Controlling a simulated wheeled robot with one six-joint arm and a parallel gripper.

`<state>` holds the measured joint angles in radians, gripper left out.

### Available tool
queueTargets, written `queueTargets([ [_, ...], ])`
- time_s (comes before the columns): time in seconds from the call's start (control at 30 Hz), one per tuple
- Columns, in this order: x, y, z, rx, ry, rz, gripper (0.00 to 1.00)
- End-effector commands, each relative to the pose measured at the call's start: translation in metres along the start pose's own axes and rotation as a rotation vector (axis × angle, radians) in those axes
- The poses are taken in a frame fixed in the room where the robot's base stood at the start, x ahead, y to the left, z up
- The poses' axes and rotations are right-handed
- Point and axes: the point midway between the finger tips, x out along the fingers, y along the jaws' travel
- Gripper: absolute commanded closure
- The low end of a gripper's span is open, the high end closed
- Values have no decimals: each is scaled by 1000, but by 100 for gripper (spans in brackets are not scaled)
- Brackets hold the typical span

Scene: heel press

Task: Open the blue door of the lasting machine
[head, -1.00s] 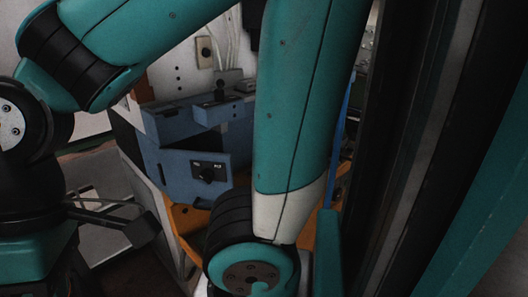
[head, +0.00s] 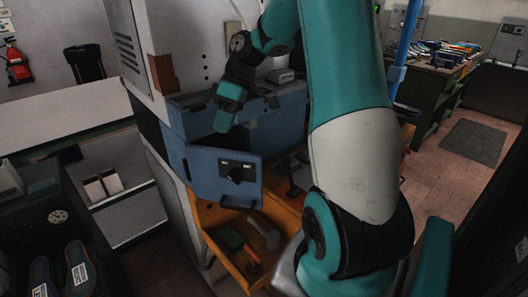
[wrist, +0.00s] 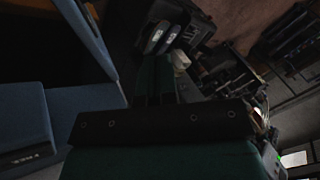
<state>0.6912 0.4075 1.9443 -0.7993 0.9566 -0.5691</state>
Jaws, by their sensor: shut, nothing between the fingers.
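The blue door (head: 210,172) is on the front of the lasting machine (head: 275,125) in the head view. It carries a dark panel with a knob (head: 237,174) and a dark pull handle (head: 240,203) at its lower edge. It appears to stand at an angle to the machine body, partly open. My gripper (head: 223,121) is shut and empty, pointing down just above the door's top edge. In the wrist view, my gripper (wrist: 155,75) lies right of a blue panel edge (wrist: 92,35), with a dark gap left of that edge. Contact cannot be told.
An orange tray (head: 235,262) with tools lies below the door. A blue post (head: 405,45) stands right of my arm. Shoe soles (head: 60,275) lie on a dark surface at the lower left. A green workbench (head: 440,80) stands at the back right, with open floor before it.

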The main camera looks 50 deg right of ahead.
Motion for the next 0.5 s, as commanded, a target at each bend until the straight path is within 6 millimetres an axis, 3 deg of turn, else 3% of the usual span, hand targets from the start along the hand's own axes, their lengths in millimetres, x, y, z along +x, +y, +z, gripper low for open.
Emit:
queueTargets([
  [0.03,-15,33,24,21,32,-9,100],
  [0.13,-30,72,62,18,77,-17,100],
  [0.2,-28,98,87,5,108,-20,100],
  [0.33,-30,124,121,-12,150,-17,100],
  [0.5,-22,133,134,-21,169,-17,100],
])
